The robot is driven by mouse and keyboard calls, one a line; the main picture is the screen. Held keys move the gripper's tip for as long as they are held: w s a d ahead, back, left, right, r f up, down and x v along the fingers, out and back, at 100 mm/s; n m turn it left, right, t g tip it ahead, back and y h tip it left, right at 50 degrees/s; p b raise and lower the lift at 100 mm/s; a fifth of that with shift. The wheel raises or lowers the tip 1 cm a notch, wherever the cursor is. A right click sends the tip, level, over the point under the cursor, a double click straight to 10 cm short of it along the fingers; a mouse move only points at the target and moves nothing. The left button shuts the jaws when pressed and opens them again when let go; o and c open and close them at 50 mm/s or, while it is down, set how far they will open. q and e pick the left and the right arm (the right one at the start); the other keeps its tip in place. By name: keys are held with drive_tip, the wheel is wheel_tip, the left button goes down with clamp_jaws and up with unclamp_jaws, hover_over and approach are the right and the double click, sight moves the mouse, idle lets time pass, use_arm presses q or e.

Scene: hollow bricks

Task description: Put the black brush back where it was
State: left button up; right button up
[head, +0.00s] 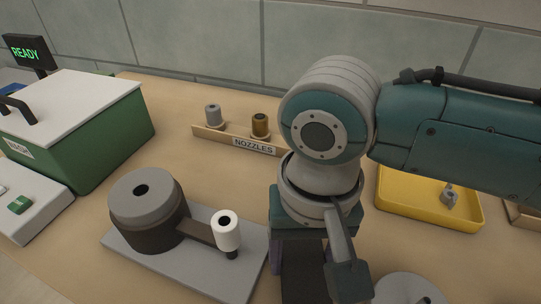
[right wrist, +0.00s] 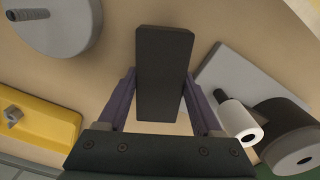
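My right gripper (head: 305,262) is in the middle front of the head view, pointing down. In the right wrist view its two purple fingers (right wrist: 160,78) press against the sides of a plain dark block, which I take to be the black brush (right wrist: 165,50). The brush also shows partly between the fingers in the head view (head: 303,284). Its far end sticks out past the fingertips, over the tan table. I cannot tell its height above the table. No bristles can be made out. My left gripper is not in view.
A grey plate (head: 125,246) with a round dark unit and white roller (head: 228,232) lies left of the gripper. Behind is the nozzle rack (head: 222,138). A yellow tray (head: 425,215) and a grey disc (head: 408,290) are right. A green box (head: 110,135) stands far left.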

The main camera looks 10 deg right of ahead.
sight(303, 258)
drive_tip(key=o, duration=0.5)
wheel_tip(303, 258, up, 12)
drive_tip(key=p, duration=0.3)
drive_tip(key=s+a+n+y, duration=0.1)
drive_tip(key=s+a+f+n+t+y, duration=0.1)
drive_tip(key=s, duration=0.1)
drive_tip(key=s+a+f+y, duration=0.1)
drive_tip(key=s, duration=0.1)
drive_tip(key=shift+f+n, duration=0.15)
drive_tip(key=shift+n, duration=0.25)
drive_tip(key=s+d+t+h, duration=0.1)
drive_tip(key=s+d, duration=0.1)
drive_tip(key=d, duration=0.2)
drive_tip(key=s+d+n+h, duration=0.1)
drive_tip(key=s+d, duration=0.1)
drive_tip(key=d, duration=0.2)
drive_tip(key=s+d+f+t, duration=0.1)
drive_tip(key=s+d, duration=0.2)
drive_tip(key=d, duration=0.1)
drive_tip(key=shift+s+d+f+n+t+h, duration=0.1)
drive_tip(key=shift+d+n+t+h, duration=0.1)
drive_tip(key=shift+n+t+h, duration=0.15)
